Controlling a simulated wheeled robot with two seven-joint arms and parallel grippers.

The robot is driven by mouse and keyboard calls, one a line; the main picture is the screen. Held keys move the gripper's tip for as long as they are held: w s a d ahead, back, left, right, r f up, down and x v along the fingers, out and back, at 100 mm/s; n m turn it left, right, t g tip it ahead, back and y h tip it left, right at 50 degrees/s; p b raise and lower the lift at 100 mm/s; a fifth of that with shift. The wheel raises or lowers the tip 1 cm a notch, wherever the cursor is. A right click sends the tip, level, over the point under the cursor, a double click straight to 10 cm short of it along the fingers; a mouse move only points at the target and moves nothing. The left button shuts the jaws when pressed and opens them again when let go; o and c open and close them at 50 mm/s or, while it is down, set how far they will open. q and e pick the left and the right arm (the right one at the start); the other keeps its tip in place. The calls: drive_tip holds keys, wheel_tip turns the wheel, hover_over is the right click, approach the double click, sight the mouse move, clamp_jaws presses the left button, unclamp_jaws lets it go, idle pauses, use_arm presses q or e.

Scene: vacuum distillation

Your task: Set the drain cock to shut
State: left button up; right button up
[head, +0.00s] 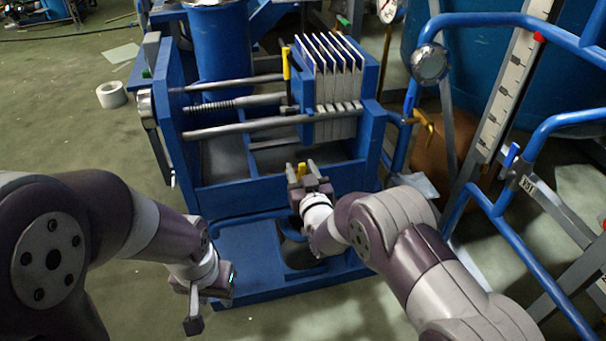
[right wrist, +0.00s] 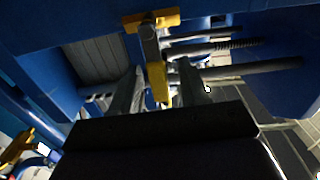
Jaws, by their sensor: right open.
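The cock I take for the drain cock has a yellow handle (head: 302,170) on the front of the blue filter press, low and central. In the right wrist view its yellow crosspiece (right wrist: 152,20), grey body and lower yellow part run down the middle of the picture. My right gripper (head: 302,168) is open, with one finger on each side of the yellow part; in the right wrist view the fingers (right wrist: 161,88) stand apart around its lower end. I cannot tell whether they touch it. My left gripper (head: 208,298) hangs low at the left, away from the cock; its fingers are unclear.
The blue press frame (head: 265,195) with its plates (head: 335,80) stands behind the cock. A blue tray base (head: 240,260) lies below it. Blue pipe rails (head: 480,200) crowd the right. Another yellow handle (head: 425,121) sits right of the press. The floor at left is mostly clear.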

drive_tip(key=p+v, duration=0.3)
drive_tip(key=v, duration=0.9)
drive_tip(key=shift+s, duration=0.35)
drive_tip(key=shift+d, duration=0.1)
